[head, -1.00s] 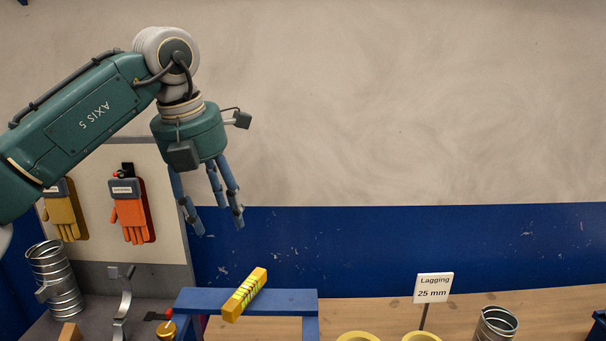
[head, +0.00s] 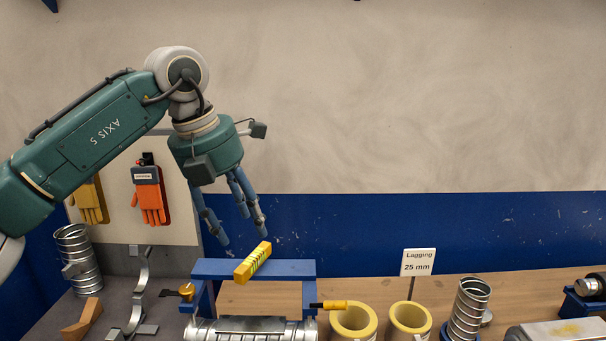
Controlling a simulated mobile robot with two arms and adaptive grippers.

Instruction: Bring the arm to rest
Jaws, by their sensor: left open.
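My left arm comes in from the left and its gripper (head: 241,236) hangs fingers down above the bench. Its blue fingers are apart and hold nothing. Below and slightly right of the fingertips, a yellow bar with dark markings (head: 253,263) lies across the top of a blue frame (head: 292,269). The fingertips look apart from the bar, though the depth between them is hard to judge. My right gripper is not in view.
A spiral duct (head: 250,329) lies under the frame. Yellow lagging rings (head: 354,321), a "Lagging 25 mm" sign (head: 418,262) and a tilted duct piece (head: 468,308) stand to the right. Gloves (head: 149,196) hang on a board at left. The space before the wall is clear.

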